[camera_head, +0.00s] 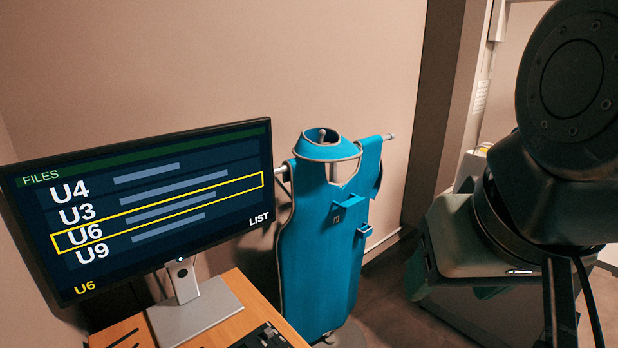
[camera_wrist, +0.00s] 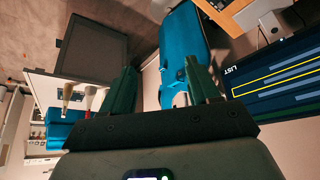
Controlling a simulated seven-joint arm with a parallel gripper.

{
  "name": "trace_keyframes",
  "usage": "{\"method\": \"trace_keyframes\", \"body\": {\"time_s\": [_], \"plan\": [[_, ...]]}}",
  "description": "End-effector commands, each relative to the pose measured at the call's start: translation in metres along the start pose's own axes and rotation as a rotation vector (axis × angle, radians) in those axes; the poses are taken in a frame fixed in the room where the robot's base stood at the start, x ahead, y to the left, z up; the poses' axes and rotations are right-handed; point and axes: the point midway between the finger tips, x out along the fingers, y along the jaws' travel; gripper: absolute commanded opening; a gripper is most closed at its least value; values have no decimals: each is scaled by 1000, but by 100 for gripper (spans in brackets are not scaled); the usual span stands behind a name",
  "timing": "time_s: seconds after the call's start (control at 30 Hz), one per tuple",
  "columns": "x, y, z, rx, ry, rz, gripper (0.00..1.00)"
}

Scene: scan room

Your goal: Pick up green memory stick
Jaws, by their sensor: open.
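I cannot see a green memory stick in either view. My gripper (camera_wrist: 162,78) shows in the wrist view, with its two dark green-grey fingers well apart. No object shows held between the fingers; the blue apron shows in the background behind them. In the head view my arm fills the right side, and I cannot make out the fingers there.
A monitor (camera_head: 150,200) shows a FILES list with U6 boxed in yellow. It stands on a wooden desk (camera_head: 232,329) with a dark keyboard-like object (camera_head: 262,337). A blue apron (camera_head: 318,245) hangs on a stand beside the desk. The wrist view shows a grey panel (camera_wrist: 92,50).

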Motion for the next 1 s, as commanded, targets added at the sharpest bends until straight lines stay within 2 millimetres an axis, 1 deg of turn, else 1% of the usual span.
{"method": "trace_keyframes", "body": {"time_s": [0.33,0.37,0.47,0.57,0.63,0.77,0.8,0.87,0.9,0.97,1.0], "plan": [[2,-2,-2,-24,-7,-5,53],[4,-4,-2,-44,-12,-10,53],[19,-15,-9,-187,-46,-40,53],[47,-39,-17,-447,-99,-94,53],[71,-62,-20,-672,-136,-141,53],[116,-109,-12,-1100,-188,-232,53],[130,-124,-7,-1232,-201,-261,53],[150,-146,5,-1430,-219,-304,53],[163,-160,15,-1559,-228,-331,53],[182,-184,34,-1752,-236,-366,53],[195,-199,50,-1874,-238,-387,53]]}}
